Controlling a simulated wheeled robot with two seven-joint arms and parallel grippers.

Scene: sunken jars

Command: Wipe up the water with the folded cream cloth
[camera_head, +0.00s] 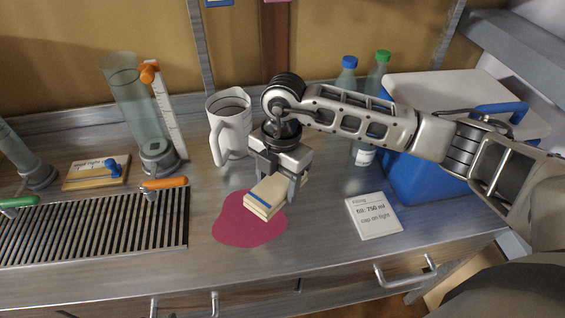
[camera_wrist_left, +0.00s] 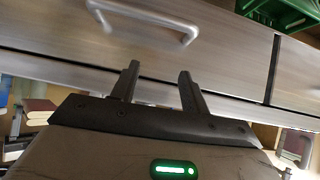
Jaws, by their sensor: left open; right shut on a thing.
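The folded cream cloth (camera_head: 262,205) has a blue stripe and is held in my right gripper (camera_head: 281,184), which is shut on it. The cloth is over the right part of a magenta puddle (camera_head: 238,228) on the grey counter. I cannot tell whether the cloth touches the puddle or is just above it. The cloth hides part of the puddle. My left gripper is not in the head view. In the left wrist view my left gripper (camera_wrist_left: 157,85) is open and empty, in front of drawer fronts below the counter.
A white measuring jug (camera_head: 229,125) stands behind the puddle. A slatted drain grid (camera_head: 95,228) lies to the left, a white label card (camera_head: 374,215) to the right. A blue cooler box (camera_head: 425,180) and two bottles stand at the right back. A drawer handle (camera_wrist_left: 150,22) is near my left gripper.

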